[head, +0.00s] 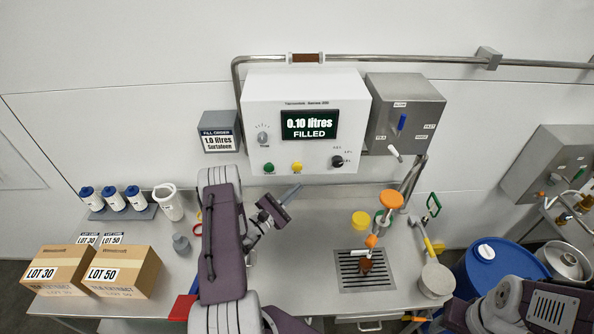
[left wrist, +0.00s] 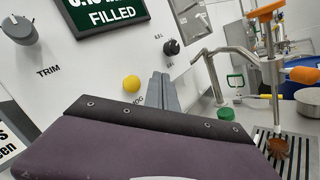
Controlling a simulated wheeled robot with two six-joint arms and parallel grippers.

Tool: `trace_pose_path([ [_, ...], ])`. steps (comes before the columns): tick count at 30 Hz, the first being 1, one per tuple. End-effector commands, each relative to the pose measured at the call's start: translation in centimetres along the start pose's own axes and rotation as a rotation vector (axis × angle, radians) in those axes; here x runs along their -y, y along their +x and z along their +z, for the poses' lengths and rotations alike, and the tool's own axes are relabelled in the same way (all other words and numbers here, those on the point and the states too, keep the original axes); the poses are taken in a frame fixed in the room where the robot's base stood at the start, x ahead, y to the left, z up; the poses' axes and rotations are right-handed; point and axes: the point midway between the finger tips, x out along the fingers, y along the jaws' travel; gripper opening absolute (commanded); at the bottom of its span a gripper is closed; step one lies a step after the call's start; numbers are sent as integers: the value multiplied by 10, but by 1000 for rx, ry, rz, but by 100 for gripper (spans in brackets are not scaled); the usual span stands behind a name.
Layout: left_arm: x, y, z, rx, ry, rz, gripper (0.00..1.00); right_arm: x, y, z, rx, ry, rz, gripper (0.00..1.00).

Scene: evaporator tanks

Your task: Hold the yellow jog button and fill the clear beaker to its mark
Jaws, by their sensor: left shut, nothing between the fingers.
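The yellow jog button (head: 297,167) is on the front of the white control box (head: 262,100), right of a green button. It also shows in the left wrist view (left wrist: 131,83), above the letters "JOG". My left gripper (head: 294,190) is shut and empty, its tips just below the button in the head view and right of it in the left wrist view. They look apart from it. The display (head: 309,125) reads "0.10 litres FILLED". A small vessel with brown contents, seemingly the beaker (head: 366,266), stands under the spout on the drain grate (head: 352,283). Its mark is too small to see.
A steel valve box (head: 403,115) adjoins the control box. An order sign (head: 218,139) reads "1.0 litres". Cartons (head: 123,271), white bottles (head: 114,200) and a white jug (head: 168,203) stand left. A blue drum (head: 497,265) is at right, near my right arm.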

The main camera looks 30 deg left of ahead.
Motion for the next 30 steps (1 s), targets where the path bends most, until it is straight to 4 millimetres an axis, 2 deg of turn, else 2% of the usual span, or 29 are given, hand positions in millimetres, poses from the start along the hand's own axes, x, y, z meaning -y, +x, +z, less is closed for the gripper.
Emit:
trace_pose_path([
  [7, -15, 25, -21, 2, 2, -1, 0, 0, 18, 2, 0, 0, 0, 52],
  [12, -24, 36, -28, 2, 1, -1, 0, 0, 28, 3, 0, 0, 0, 52],
  [30, -29, 40, -29, 0, -1, -1, 0, -1, 29, 3, 0, 0, 0, 52],
])
